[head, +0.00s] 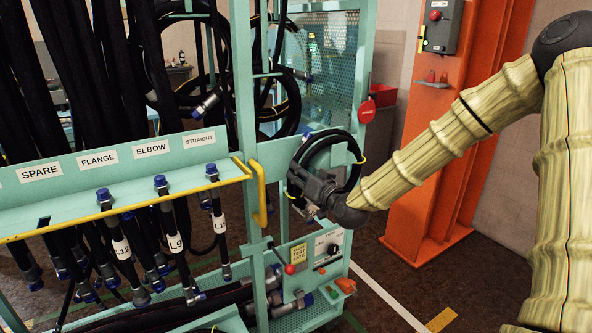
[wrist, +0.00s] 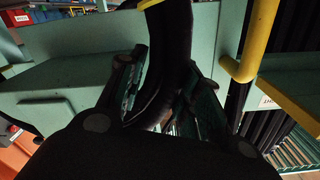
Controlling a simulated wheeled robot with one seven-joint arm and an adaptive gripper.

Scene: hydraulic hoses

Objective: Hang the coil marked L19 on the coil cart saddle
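A black hose coil (head: 350,184) with yellow ties is held upright against the teal cart frame (head: 246,90), right of the yellow handle. No L19 mark is readable on it. My gripper (head: 312,184) is at the coil's lower left side. In the wrist view, the fingers of my gripper (wrist: 170,82) close on both sides of the thick black hose (wrist: 175,40). A teal cross plate (wrist: 60,85) lies behind it. I cannot tell whether the coil rests on a saddle; the gripper and hose hide that spot.
A labelled hose rack (head: 120,165) with several hanging hoses is at left. A yellow handle (head: 259,193) stands close beside the coil. More coils (head: 215,95) hang behind. A control box (head: 325,247) is below. An orange column (head: 440,150) stands right.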

